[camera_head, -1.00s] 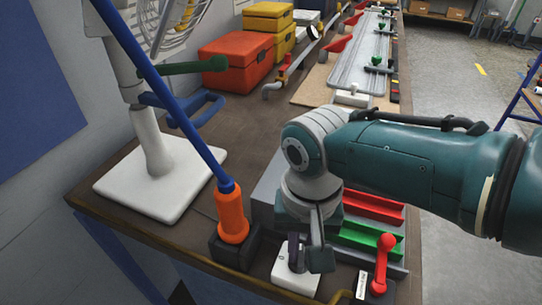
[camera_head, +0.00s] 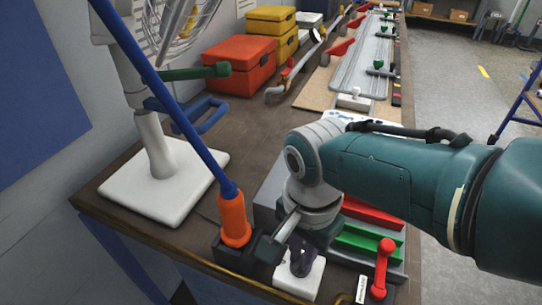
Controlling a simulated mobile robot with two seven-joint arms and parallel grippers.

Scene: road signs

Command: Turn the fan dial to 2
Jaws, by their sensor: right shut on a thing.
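The fan dial (camera_head: 302,263) is a dark knob on a small white box at the front edge of the bench. My right gripper (camera_head: 288,255) reaches down over it from the right arm and is shut on it. The gripper and wrist cover part of the knob, and I cannot read any number or setting on it. The white fan (camera_head: 160,185) stands on a square base at the left; its cage is cut off by the top edge. My left gripper is not in view.
An orange-handled blue pole (camera_head: 234,220) rises from a dark block just left of the dial. A red lever (camera_head: 382,262) stands to its right. Red and green trays (camera_head: 370,240) lie behind. Orange and yellow toolboxes (camera_head: 238,64) stand farther back. The bench middle is bare.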

